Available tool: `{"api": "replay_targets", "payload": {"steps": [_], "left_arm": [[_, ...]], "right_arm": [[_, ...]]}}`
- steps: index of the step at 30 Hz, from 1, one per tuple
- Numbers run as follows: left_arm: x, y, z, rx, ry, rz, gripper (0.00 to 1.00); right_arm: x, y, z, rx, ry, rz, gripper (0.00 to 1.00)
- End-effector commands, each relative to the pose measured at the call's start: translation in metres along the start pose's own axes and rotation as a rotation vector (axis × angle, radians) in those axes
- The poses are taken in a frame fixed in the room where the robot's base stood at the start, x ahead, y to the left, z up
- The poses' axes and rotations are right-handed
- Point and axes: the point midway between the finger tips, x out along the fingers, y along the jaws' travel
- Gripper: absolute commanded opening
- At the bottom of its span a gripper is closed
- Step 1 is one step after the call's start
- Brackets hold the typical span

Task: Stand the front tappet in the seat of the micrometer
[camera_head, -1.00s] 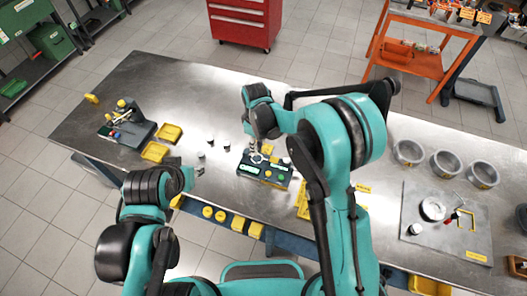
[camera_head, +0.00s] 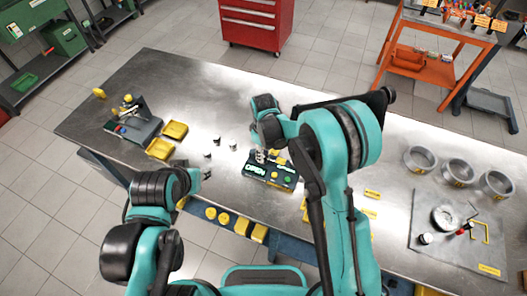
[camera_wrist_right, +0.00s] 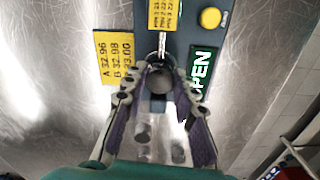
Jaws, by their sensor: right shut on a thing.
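The micrometer (camera_head: 257,169) is a dark blue block with a green lit OPEN display, near the front middle of the bench. It also shows in the right wrist view (camera_wrist_right: 178,47). My right gripper (camera_wrist_right: 158,76) is over it, shut on a small dark round-ended tappet (camera_wrist_right: 158,82) at the micrometer's front edge. Whether the tappet touches the seat cannot be told; the fingers hide its lower end. Small dark-topped tappets stand on the bench left of the micrometer, one of them at the back (camera_head: 217,141). My left gripper (camera_head: 206,174) is beside them, apart; its jaws are too small to read.
Yellow trays (camera_head: 174,130) and a stand (camera_head: 136,125) are at the left. Grey bowls (camera_head: 420,159) and a grey plate (camera_head: 425,255) with parts are at the right. A yellow number card (camera_wrist_right: 115,58) lies beside the micrometer. Bare steel lies behind the tappets.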

Motion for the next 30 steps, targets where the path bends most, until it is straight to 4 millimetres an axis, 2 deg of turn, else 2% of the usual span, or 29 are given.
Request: {"api": "replay_targets", "payload": {"steps": [4,14,15,17,26,30], "left_arm": [[0.007,0.000,0.005,0.000,0.000,0.000,0.36],[0.007,0.000,0.005,0.000,0.000,0.000,0.36],[0.007,0.000,0.005,0.000,0.000,0.000,0.36],[0.007,0.000,0.005,0.000,0.000,0.000,0.36],[0.007,0.000,0.005,0.000,0.000,0.000,0.36],[0.007,0.000,0.005,0.000,0.000,0.000,0.36]], "right_arm": [[0.009,0.000,0.000,0.000,0.000,0.000,0.01],[0.009,0.000,0.000,0.000,0.000,0.000,0.01],[0.009,0.000,0.000,0.000,0.000,0.000,0.38],[0.009,0.000,0.000,0.000,0.000,0.000,0.51],[0.009,0.000,0.000,0.000,0.000,0.000,0.51],[-0.004,0.000,0.000,0.000,0.000,0.000,0.51]]}}
